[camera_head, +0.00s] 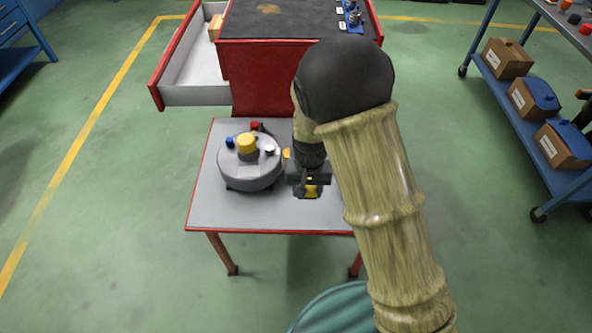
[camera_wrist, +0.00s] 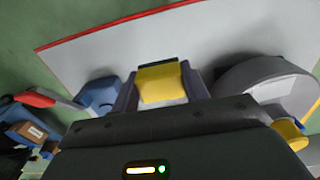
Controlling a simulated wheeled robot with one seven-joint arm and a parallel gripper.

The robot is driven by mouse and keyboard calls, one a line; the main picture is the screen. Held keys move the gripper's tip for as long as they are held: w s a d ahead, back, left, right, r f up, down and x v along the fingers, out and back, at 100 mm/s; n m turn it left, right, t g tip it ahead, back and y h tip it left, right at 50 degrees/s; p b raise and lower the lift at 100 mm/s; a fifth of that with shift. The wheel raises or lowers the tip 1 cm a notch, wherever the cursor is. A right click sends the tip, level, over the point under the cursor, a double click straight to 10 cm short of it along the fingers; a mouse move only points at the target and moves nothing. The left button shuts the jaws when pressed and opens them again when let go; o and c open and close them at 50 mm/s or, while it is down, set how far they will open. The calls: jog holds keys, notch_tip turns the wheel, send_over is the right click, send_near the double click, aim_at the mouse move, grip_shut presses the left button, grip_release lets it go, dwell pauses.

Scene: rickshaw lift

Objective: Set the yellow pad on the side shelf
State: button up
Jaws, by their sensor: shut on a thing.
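The yellow pad (camera_wrist: 161,84) is between the fingers of my gripper (camera_wrist: 160,88) in the wrist view, with a dark strip along its far edge. A small yellow part of it (camera_head: 312,191) shows in the head view below my gripper (camera_head: 309,188). The grey side shelf (camera_head: 270,212) with red edges stands against the red cabinet, and its grey top (camera_wrist: 200,45) fills much of the wrist view. My gripper is over the shelf's right half. I cannot tell whether the pad touches the shelf. My arm hides the shelf's right side.
A round grey device (camera_head: 250,172) with a yellow knob stands on the shelf just left of my gripper. The red cabinet (camera_head: 262,85) has an open drawer (camera_head: 195,92) at left. A blue cart (camera_head: 505,95) with boxes is at right. The shelf's front strip is clear.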

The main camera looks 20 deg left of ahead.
jog(key=shift+a, duration=0.45)
jog(key=shift+s+r, duration=0.1)
jog(key=b, duration=0.2)
send_over(303, 213)
jog(key=shift+f, duration=3.2)
jog(key=shift+f, duration=1.85)
jog(key=shift+f+b, duration=0.2)
jog(key=shift+b, duration=0.1)
jog(key=o, duration=1)
jog(key=shift+c, duration=0.2)
